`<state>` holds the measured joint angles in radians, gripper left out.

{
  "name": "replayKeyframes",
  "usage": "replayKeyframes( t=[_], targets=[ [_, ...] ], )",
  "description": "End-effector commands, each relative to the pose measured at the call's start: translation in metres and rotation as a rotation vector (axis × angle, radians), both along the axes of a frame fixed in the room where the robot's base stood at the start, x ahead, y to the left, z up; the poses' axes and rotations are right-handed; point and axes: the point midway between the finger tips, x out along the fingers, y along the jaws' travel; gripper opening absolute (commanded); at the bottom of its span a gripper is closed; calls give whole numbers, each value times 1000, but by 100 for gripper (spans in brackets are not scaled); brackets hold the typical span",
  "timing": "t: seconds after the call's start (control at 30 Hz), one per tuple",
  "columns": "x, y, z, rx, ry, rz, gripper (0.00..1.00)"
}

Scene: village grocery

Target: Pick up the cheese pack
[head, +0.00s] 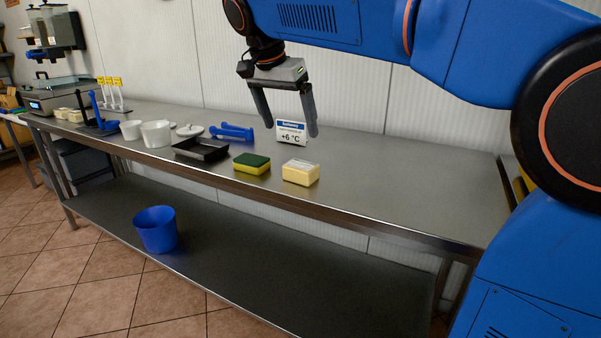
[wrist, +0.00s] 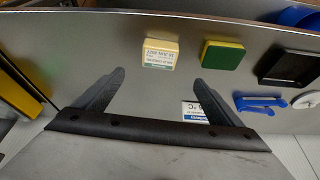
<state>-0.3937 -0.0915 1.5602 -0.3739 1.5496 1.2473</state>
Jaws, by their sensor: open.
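The cheese pack (head: 300,172) is a small pale-yellow block with a white label on top, lying on the steel table near its front edge. In the wrist view the cheese pack (wrist: 160,53) lies beyond the fingertips, roughly midway between their lines. My gripper (head: 287,118) is open and empty, above the table and behind the pack, its fingers pointing down. In the wrist view my gripper (wrist: 158,78) shows both fingers spread, with nothing between them.
A green-and-yellow sponge (head: 252,163) sits just left of the pack. A black tray (head: 201,150), white pots and blue tongs (head: 232,132) are further left. A +6 °C sign (head: 291,132) stands behind. The table (head: 400,195) right of the pack is clear.

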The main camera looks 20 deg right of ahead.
Motion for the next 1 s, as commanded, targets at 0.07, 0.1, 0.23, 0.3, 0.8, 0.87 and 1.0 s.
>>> replayKeyframes(
  t=[0.07,0.1,0.23,0.3,0.8,0.87,1.0],
  targets=[
    [3,-5,-14,0,2,-1,90],
    [5,-7,-21,-1,3,-1,90],
    [10,-14,-42,0,2,-1,90],
    [13,-17,-53,-1,2,0,90],
    [24,-30,-99,0,2,1,90],
    [24,-32,-106,0,2,1,90],
    [28,-36,-125,0,1,0,90]
  ],
)
